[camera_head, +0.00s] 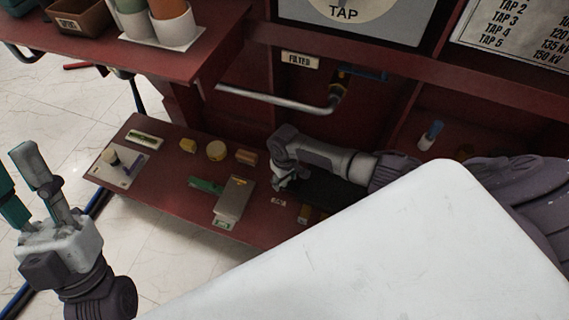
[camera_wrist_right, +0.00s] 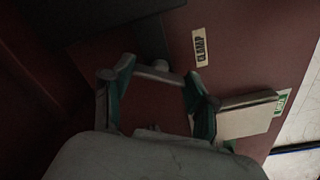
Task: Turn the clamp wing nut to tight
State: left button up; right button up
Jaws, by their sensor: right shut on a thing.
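My right gripper (camera_head: 284,180) reaches down over the right part of the red lower shelf, beside a small tag (camera_head: 278,202). In the right wrist view the tag reads CLAMP (camera_wrist_right: 200,46). There my right gripper's two fingers (camera_wrist_right: 160,85) stand at either end of a pale bar with a round knob, which looks like the wing nut (camera_wrist_right: 160,74). The gripper is shut on it. In the head view the nut is hidden by the gripper. How tight it is cannot be seen. My left gripper (camera_head: 22,178) is open and empty at the far left, off the shelf.
The lower shelf (camera_head: 165,185) also holds a metal plate block (camera_head: 234,198), a green piece (camera_head: 205,185), several yellow and brown parts, and a pale plate (camera_head: 120,165). A grey pipe handle (camera_head: 275,101) runs above. The upper shelf (camera_head: 165,65) overhangs at upper left.

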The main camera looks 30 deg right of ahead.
jog(key=shift+a+r+m+p, duration=0.1)
jog(key=shift+r+m+p, duration=0.1)
jog(key=shift+m+p, duration=0.8)
pick_arm(q)
jog(key=w+f+g+y+p, duration=0.2)
jog(key=w+f+g+y, duration=0.1)
jog(key=w+f+g, duration=0.7)
pick_arm(e)
jog(key=shift+m, duration=1)
jog(key=m+p, duration=0.1)
jog(key=m, duration=0.1)
jog(key=shift+m, duration=0.4)
jog(key=m+p, duration=0.1)
jog(key=m, duration=0.2)
jog(key=shift+f, duration=0.1)
pick_arm(q)
jog(key=s+a+f+g+y, duration=0.1)
jog(key=s+f+g, duration=0.3)
jog(key=f, duration=0.3)
jog(key=s+a+f+g+y, duration=0.2)
jog(key=f+g, duration=0.3)
jog(key=f, duration=0.3)
jog(key=shift+s+n+y+p, duration=0.3)
jog(key=shift+s+p, duration=0.15)
jog(key=shift+s, duration=0.4)
pick_arm(e)
jog(key=shift+w+m, duration=0.15)
jog(key=shift+m, duration=0.75)
pick_arm(q)
jog(key=shift+a+f, duration=0.1)
